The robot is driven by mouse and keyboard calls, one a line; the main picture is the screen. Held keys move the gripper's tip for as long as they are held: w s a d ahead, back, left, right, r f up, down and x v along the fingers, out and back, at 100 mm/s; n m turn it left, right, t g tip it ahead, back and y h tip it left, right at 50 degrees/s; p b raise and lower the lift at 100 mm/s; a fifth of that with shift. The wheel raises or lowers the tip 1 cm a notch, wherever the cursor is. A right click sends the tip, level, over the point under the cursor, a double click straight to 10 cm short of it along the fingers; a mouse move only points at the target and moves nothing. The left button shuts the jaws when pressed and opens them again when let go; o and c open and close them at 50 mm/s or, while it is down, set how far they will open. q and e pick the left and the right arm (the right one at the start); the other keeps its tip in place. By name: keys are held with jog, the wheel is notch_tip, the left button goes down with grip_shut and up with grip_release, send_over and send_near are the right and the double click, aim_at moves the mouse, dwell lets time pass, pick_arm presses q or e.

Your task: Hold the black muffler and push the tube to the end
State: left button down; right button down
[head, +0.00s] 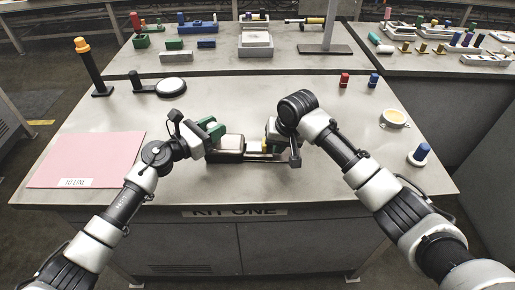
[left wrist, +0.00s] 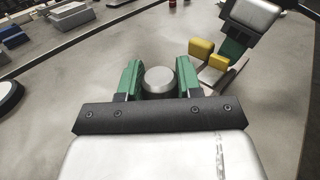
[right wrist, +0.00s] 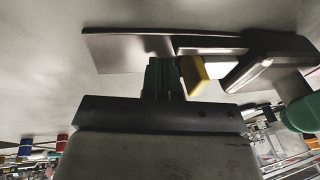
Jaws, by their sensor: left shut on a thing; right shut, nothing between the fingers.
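The black muffler (head: 228,157) lies at the table's middle, dark with a pale top. My left gripper (head: 212,130) is shut on it from the left. The left wrist view shows a dark round body with a grey end (left wrist: 160,80) between the green fingers. My right gripper (head: 272,146) is shut with nothing between its fingers, at the right side of the yellow piece (head: 264,147). In the right wrist view its green fingers (right wrist: 165,78) are beside that yellow piece (right wrist: 195,75). I cannot pick out the tube; contact with the right fingers is unclear.
A flat metal plate (right wrist: 115,50) lies under the work. A pink mat (head: 88,158) is at the left, a post with an orange top (head: 83,45) behind it. A round yellow-topped dish (head: 394,117) and a blue-topped piece (head: 421,152) stand at the right. The front middle is clear.

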notch_tip(320, 180, up, 7)
dwell(0.7)
dwell(0.3)
jog(key=shift+d+f, duration=0.2)
jog(key=shift+f, duration=0.95)
jog(key=shift+d+f, duration=0.15)
jog(key=shift+f, duration=1.05)
jog(key=shift+d+f, duration=0.2)
jog(key=shift+f, duration=0.95)
